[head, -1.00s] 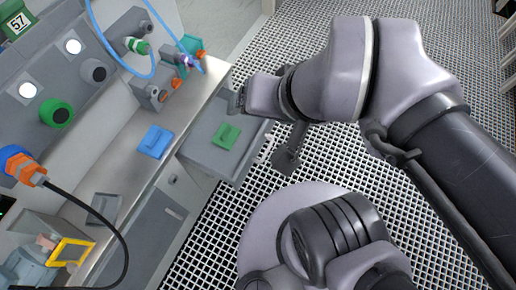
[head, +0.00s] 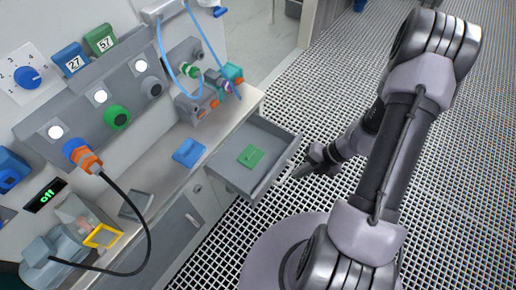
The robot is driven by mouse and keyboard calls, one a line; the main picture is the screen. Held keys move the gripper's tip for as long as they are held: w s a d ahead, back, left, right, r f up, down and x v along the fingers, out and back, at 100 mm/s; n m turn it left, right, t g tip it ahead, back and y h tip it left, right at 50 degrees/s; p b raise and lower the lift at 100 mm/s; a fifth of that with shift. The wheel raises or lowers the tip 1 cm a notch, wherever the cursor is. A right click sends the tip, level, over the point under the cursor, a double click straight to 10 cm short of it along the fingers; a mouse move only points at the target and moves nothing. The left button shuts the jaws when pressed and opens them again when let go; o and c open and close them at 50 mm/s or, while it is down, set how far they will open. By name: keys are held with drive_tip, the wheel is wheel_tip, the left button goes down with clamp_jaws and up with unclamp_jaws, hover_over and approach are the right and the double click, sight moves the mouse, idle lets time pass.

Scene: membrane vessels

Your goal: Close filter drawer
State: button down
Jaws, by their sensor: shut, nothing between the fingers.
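The filter drawer (head: 230,172) is a grey tray pulled out from under the counter, near the middle of the head view. A green filter piece (head: 251,156) lies inside it. My gripper (head: 303,172) is just to the right of the drawer's outer front wall, over the grated floor. It looks dark and small, and its fingers are shut and empty. I cannot tell whether it touches the drawer front.
A blue filter piece (head: 188,152) lies on the grey counter (head: 160,178). A yellow frame (head: 103,236) and a black cable (head: 150,232) are at the lower left. Hoses and valves stand behind the counter. The grated floor (head: 330,115) right of the drawer is open.

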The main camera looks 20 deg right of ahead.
drive_tip(key=s+a+f+m, duration=0.1)
drive_tip(key=s+f+m, duration=0.25)
drive_tip(key=f, duration=0.25)
drive_tip(key=shift+m+y, duration=0.3)
drive_tip(key=shift+m, duration=0.15)
drive_tip(key=w+a+f+b, duration=0.1)
drive_tip(key=a+f, duration=0.1)
drive_tip(key=w+a+f+b, duration=0.2)
drive_tip(key=a, duration=0.1)
drive_tip(key=w+a+f+b, duration=0.2)
drive_tip(key=a, duration=0.1)
drive_tip(key=shift+a+f, duration=0.15)
drive_tip(key=shift+f, duration=0.2)
